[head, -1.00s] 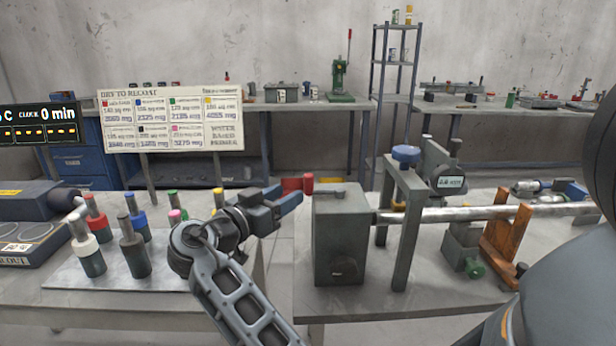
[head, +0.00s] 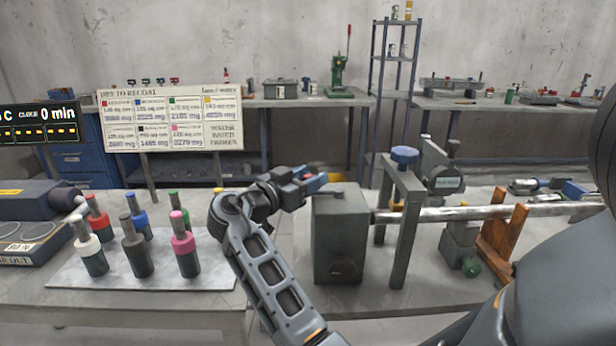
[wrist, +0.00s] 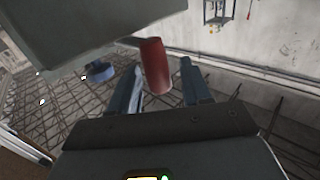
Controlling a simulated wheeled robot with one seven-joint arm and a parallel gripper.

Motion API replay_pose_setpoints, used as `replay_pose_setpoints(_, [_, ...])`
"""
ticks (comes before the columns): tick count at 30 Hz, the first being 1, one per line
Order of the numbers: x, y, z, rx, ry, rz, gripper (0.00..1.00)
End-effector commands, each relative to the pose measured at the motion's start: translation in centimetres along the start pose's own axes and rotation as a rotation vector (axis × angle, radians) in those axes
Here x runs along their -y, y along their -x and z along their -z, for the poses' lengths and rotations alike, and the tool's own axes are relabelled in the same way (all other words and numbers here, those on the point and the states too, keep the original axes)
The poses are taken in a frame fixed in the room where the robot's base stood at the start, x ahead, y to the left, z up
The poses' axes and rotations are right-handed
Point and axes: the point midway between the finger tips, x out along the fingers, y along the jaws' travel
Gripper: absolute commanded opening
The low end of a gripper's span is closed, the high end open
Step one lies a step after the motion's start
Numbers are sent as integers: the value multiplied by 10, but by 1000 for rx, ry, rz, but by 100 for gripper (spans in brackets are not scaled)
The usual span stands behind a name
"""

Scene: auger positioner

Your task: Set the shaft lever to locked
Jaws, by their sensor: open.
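The shaft lever has a red handle (wrist: 155,66) on a short grey arm at the grey box (head: 340,240). In the wrist view the handle lies between my two fingers, nearer the left one, with a clear gap to the right one. My gripper (wrist: 163,72) is open. In the head view my gripper (head: 314,182) is at the left top edge of the box and hides most of the handle. The grey shaft (head: 450,214) runs right from the box. Whether a finger touches the handle cannot be told.
A grey frame with a blue knob (head: 404,155) stands right of the box. A dial gauge (head: 440,168) and an orange-brown stand (head: 503,238) are by the shaft. Several colour-topped bottles (head: 136,252) stand on a tray at left. A sign (head: 170,120) stands behind them.

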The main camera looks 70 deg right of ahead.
Motion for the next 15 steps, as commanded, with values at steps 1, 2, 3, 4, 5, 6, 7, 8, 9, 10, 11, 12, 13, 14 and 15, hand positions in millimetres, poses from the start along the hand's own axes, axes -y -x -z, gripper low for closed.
replay_pose_setpoints(1, [0, 0, 0, 0, 0, 0, 48])
replay_pose_setpoints(2, [0, 0, 0, 0, 0, 0, 48])
replay_pose_setpoints(3, [0, 0, 0, 0, 0, 0, 48])
replay_pose_setpoints(4, [0, 0, 0, 0, 0, 0, 48])
replay_pose_setpoints(5, [0, 0, 0, 0, 0, 0, 45])
replay_pose_setpoints(6, [0, 0, 0, 0, 0, 0, 41])
replay_pose_setpoints(7, [0, 0, 0, 0, 0, 0, 38])
replay_pose_setpoints(8, [0, 0, 0, 0, 0, 0, 36])
replay_pose_setpoints(9, [0, 0, 0, 0, 0, 0, 32])
replay_pose_setpoints(10, [0, 0, 0, 0, 0, 0, 29])
replay_pose_setpoints(11, [0, 0, 0, 0, 0, 0, 26])
replay_pose_setpoints(12, [0, 0, 0, 0, 0, 0, 22])
replay_pose_setpoints(13, [0, 0, 0, 0, 0, 1, 19])
replay_pose_setpoints(14, [0, 0, 0, 0, 0, 0, 16])
replay_pose_setpoints(15, [0, 0, 0, 0, 0, 1, 13])
